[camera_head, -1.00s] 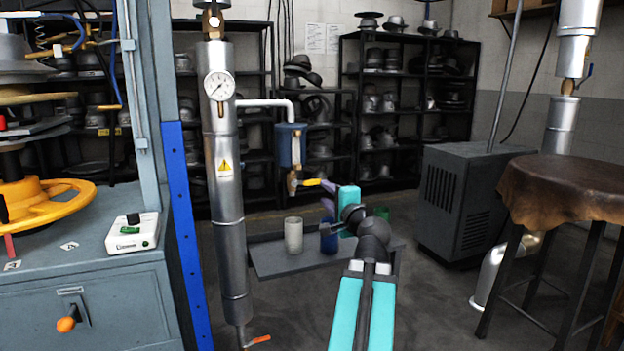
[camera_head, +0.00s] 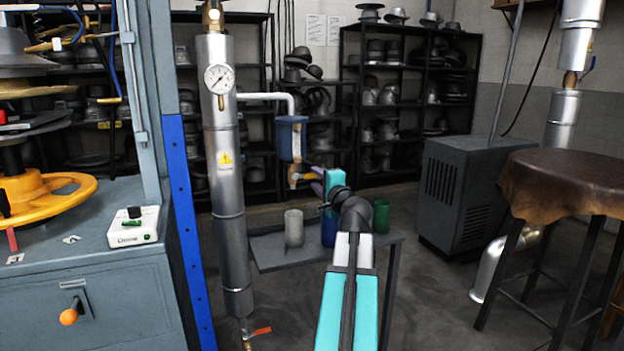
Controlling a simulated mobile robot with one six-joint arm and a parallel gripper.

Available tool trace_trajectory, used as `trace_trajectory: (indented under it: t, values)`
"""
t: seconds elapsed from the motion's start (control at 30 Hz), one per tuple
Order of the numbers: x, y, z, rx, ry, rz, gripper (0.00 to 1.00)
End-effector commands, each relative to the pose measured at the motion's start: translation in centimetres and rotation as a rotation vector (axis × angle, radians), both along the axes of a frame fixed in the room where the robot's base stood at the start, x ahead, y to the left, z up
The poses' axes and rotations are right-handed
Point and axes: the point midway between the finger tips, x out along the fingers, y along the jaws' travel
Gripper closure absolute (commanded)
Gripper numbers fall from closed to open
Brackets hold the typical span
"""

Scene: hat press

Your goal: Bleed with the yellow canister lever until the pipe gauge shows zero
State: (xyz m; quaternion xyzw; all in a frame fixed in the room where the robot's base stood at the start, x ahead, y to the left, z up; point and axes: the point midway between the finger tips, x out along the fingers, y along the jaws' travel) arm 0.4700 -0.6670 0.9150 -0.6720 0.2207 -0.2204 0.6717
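The pipe gauge (camera_head: 219,79) is a round white dial on the upper part of the silver vertical pipe (camera_head: 229,185). Its needle is too small to read. A white side pipe leads right to the blue canister (camera_head: 291,139). A brass valve (camera_head: 294,174) hangs under the canister. The yellow lever that showed there earlier is now mostly hidden at my gripper. My gripper (camera_head: 316,188), with purple fingers on a teal body, is at the valve's right side, by the lever. Its fingertips are small and partly hidden, so I cannot tell whether they are open or touching the lever.
A small grey table (camera_head: 268,251) under the canister holds a clear cup (camera_head: 294,228), a blue cup (camera_head: 329,231) and a green cup (camera_head: 381,215). A red-orange lever (camera_head: 261,331) sits at the pipe's foot. A leather-topped stool (camera_head: 570,183) and a dark cabinet (camera_head: 461,195) stand right.

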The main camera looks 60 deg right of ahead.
Motion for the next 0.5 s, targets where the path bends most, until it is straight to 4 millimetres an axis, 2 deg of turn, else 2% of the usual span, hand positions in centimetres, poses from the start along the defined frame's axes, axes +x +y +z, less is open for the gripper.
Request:
trace_trajectory:
  t: [0.2, 0.5]
  values:
    - [1.8, -1.4, 0.0, 0.002, -0.001, 0.001, 0.67]
    - [3.0, -2.3, 0.0, 0.001, -0.001, -0.001, 0.67]
